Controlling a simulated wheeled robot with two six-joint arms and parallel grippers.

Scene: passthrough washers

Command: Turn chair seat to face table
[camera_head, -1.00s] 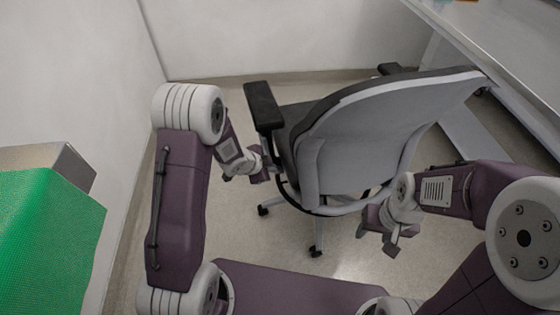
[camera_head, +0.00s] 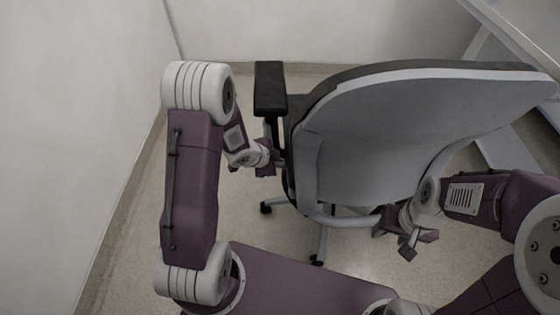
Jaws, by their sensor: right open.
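The office chair (camera_head: 390,135) stands in front of me with its grey backrest toward me. Its black left armrest (camera_head: 270,88) sticks up at the left, and the backrest hides most of the seat. The white table (camera_head: 520,35) is at the upper right, beyond the chair's right side. My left gripper (camera_head: 268,165) is beside the chair's left side, below the armrest; whether it touches is unclear, and its jaws are too small to read. My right gripper (camera_head: 412,243) is open, low behind the backrest, near its lower right part, with nothing seen between its fingers.
A pale wall (camera_head: 80,130) runs along the left, and another wall (camera_head: 330,30) closes the back. The floor (camera_head: 140,240) between the left wall and my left arm is clear. A light table support (camera_head: 505,148) stands right of the chair.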

